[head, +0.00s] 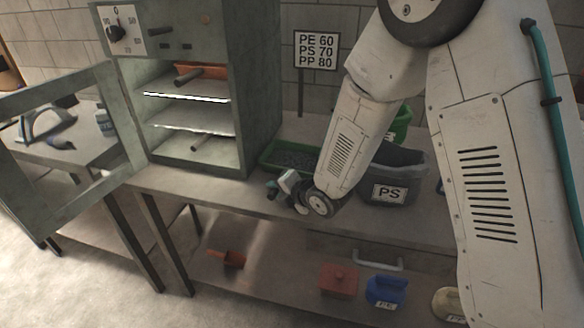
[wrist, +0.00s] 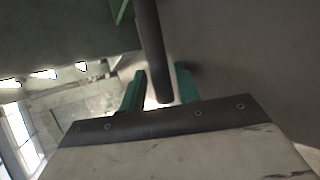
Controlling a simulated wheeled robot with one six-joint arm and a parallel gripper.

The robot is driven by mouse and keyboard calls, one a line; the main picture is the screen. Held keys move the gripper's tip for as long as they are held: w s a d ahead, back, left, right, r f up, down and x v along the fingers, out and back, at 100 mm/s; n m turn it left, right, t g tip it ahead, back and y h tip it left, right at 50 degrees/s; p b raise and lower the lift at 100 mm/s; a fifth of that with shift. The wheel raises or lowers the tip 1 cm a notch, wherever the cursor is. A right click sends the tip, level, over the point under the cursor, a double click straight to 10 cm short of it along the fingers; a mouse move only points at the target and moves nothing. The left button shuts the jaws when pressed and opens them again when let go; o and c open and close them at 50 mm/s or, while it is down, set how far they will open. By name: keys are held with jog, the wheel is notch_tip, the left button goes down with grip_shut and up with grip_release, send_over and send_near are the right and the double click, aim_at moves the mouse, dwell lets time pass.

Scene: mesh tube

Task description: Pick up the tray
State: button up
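A green tray (head: 273,171) with dark contents rests on the bench, to the right of the oven; my arm hides its right part. My gripper (head: 276,188) is low in front of the tray's near side. In the wrist view my gripper (wrist: 158,82) has its two teal fingers apart, with a dark round handle (wrist: 152,45) running between them. A green piece (wrist: 121,10), seemingly the tray's edge, shows at the top.
The oven (head: 190,85) stands open at left, its door (head: 65,222) swung out over the bench. A grey PS bin (head: 405,170) stands right, partly behind my arm. A sign (head: 316,50) stands behind.

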grip_shut()
jog(key=shift+r, duration=0.1)
